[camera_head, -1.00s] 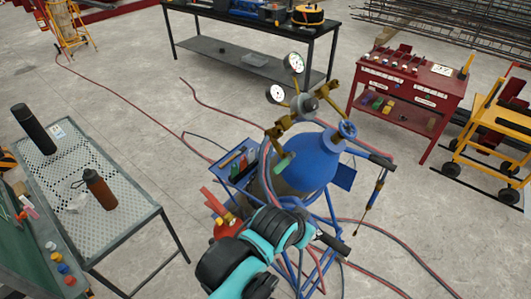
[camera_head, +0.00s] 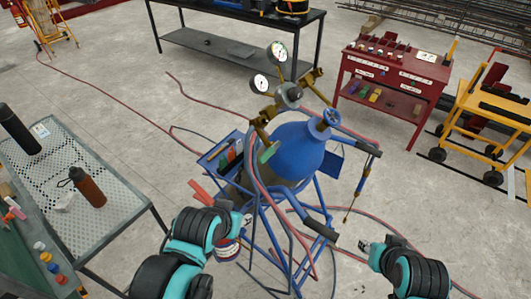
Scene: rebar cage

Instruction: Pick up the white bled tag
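I cannot pick out a white bled tag for certain. A small white card (camera_head: 40,131) lies on the perforated table at the left, and a white label sheet (camera_head: 426,57) is on the red bench; their print is too small to read. My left gripper (camera_head: 243,222) is in front of the blue gas cylinder's cart, near a red-and-white can-like item (camera_head: 228,249); its fingers are too small and overlapped to read. My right gripper (camera_head: 368,247) is to the right of the cart, above the floor, apart from other things; its finger opening is unclear.
The blue cylinder (camera_head: 295,150) with gauges stands on a blue cart (camera_head: 262,225). Red hoses (camera_head: 335,248) loop over the floor. The perforated table (camera_head: 120,205) holds a brown bottle (camera_head: 88,187) and black bottle (camera_head: 18,130). A red bench (camera_head: 391,77) and yellow cart (camera_head: 485,125) stand right.

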